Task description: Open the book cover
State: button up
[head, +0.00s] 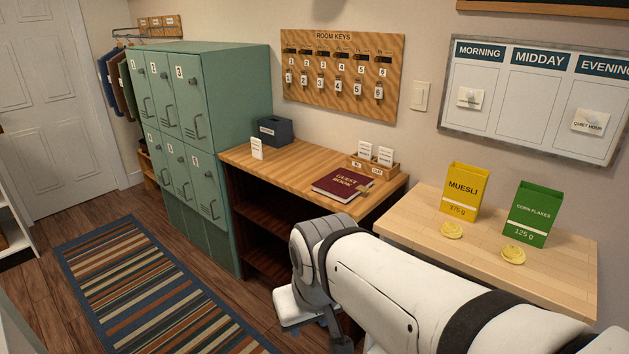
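The guest book (343,180) has a dark red cover with "GUEST BOOK" on it. It lies shut and flat on the wooden desk (290,165), near the front edge towards the right end. A small tan piece shows at its front right corner. My white arm reaches in from the lower right. My gripper (318,325) is low at the bottom of the picture, in front of the desk and apart from the book. Its fingers are small and partly hidden, so whether it is open or shut does not show.
A wooden card tray (373,169) stands just behind the book. A dark box (275,131) and a white card (257,148) stand at the desk's left. A light table (485,240) with muesli and corn flakes boxes is right. Green lockers (243,105) stand left.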

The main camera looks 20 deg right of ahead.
aim_at(343, 183)
jog(key=z, duration=0.1)
jog(key=i, duration=1.25)
jog(key=z, duration=0.65)
jog(key=i, duration=0.55)
jog(key=z, duration=0.15)
jog(key=k, duration=0.75)
jog(key=z, duration=0.25)
jog(key=i, duration=0.75)
jog(key=u, duration=0.15)
